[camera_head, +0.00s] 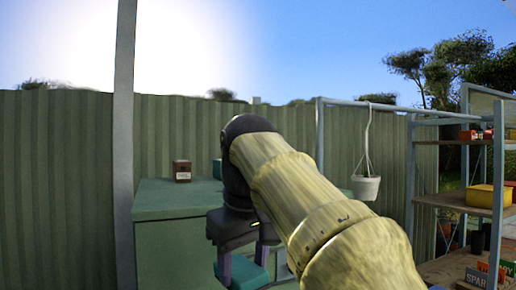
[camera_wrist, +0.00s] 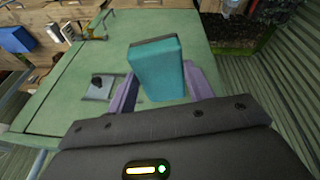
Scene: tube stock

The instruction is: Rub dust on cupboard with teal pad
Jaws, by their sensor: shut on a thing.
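My gripper (camera_head: 245,270) is shut on the teal pad (camera_head: 250,272), in front of the green cupboard (camera_head: 170,240). In the wrist view the teal pad (camera_wrist: 156,70) stands between the purple fingers of my gripper (camera_wrist: 160,92), over the green cupboard (camera_wrist: 60,100). I cannot tell whether the pad touches the cupboard. A grey square with a dark spot (camera_wrist: 97,86) shows left of the pad; I cannot tell if it is dust. My arm hides part of the cupboard in the head view.
A dark red box (camera_head: 182,171) stands on the cupboard top, with a teal object (camera_head: 217,169) partly behind my arm. A white pot (camera_head: 366,187) hangs from a frame at the right. Shelves (camera_head: 460,200) with boxes stand further right. A corrugated fence (camera_head: 60,180) runs behind.

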